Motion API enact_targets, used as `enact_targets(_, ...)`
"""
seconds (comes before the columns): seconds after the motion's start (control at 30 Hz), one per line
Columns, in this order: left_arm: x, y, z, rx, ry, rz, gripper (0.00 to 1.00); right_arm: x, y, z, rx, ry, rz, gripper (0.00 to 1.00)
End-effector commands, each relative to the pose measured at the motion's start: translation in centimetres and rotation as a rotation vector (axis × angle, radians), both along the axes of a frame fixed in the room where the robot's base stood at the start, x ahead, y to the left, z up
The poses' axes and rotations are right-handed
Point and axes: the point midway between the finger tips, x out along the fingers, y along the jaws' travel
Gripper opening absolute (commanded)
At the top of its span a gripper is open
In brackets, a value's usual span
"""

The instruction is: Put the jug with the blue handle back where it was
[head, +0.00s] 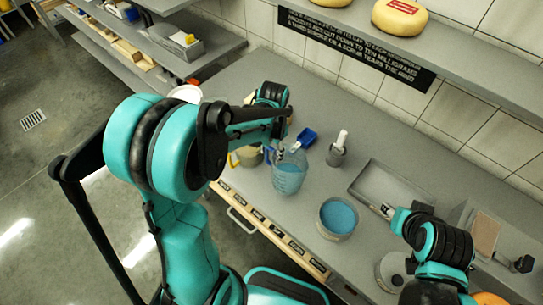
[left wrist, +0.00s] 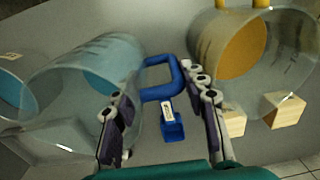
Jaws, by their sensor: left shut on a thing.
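The jug with the blue handle (head: 289,178) is clear, holds blue liquid and looks upright over the counter, left of the middle. I cannot tell whether its base touches the counter. In the left wrist view the jug (left wrist: 75,90) fills the left side, and its blue handle (left wrist: 160,65) lies between my fingers. My left gripper (left wrist: 160,110) is shut on this jug at the handle side. In the head view the left gripper (head: 277,140) is partly hidden by its own arm. My right gripper (head: 387,211) is by the grey tray; its finger state is unclear.
A jug with a yellow handle (left wrist: 255,50) stands close beside the held jug. A round pot of blue liquid (head: 337,217), a grey tray (head: 372,173), a small blue object (head: 307,136) and a grey holder (head: 336,155) are nearby. Wooden blocks (left wrist: 285,108) lie near the yellow-handled jug.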

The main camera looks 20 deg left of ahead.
Motion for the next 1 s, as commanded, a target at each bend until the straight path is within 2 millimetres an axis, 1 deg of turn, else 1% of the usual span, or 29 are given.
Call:
enact_targets(0.03, 0.0, 0.0, -1.1, 0.000, 0.000, 0.000, 0.00, 0.0, 0.0, -0.4, 0.000, 0.000, 0.000, 0.40)
enact_targets(0.13, 0.0, 0.0, -2.3, 0.000, 0.000, 0.000, 0.00, 0.0, 0.0, -0.8, 0.000, 0.000, 0.000, 0.40)
enact_targets(0.37, 0.0, -0.1, -2.3, 0.000, 0.000, 0.000, 0.00, 0.0, 0.0, -0.7, 0.000, 0.000, 0.000, 0.40)
enact_targets(0.5, 0.0, -0.1, -2.7, 0.000, 0.000, 0.000, 0.00, 0.0, 0.0, -1.0, 0.000, 0.000, 0.000, 0.40)
enact_targets(0.53, 0.0, 0.0, -2.7, 0.000, 0.000, 0.000, 0.45, 0.0, 0.0, -1.1, 0.000, 0.000, 0.000, 0.40)
enact_targets(0.57, 0.0, -0.1, -2.6, 0.000, 0.000, 0.000, 0.51, 0.0, 0.0, -1.0, 0.000, 0.000, 0.000, 0.40)
enact_targets(0.87, 0.0, -0.1, -2.5, 0.000, 0.000, 0.000, 0.51, 0.0, 0.0, -0.9, 0.000, 0.000, 0.000, 0.40)
enact_targets(0.97, 0.0, -0.1, -1.9, 0.000, 0.000, 0.000, 0.51, 0.0, 0.0, -0.4, 0.000, 0.000, 0.000, 0.40)
enact_targets(1.0, 0.0, -0.1, -1.4, 0.000, 0.000, 0.000, 0.51, 0.0, 0.0, -0.3, 0.000, 0.000, 0.000, 0.40)
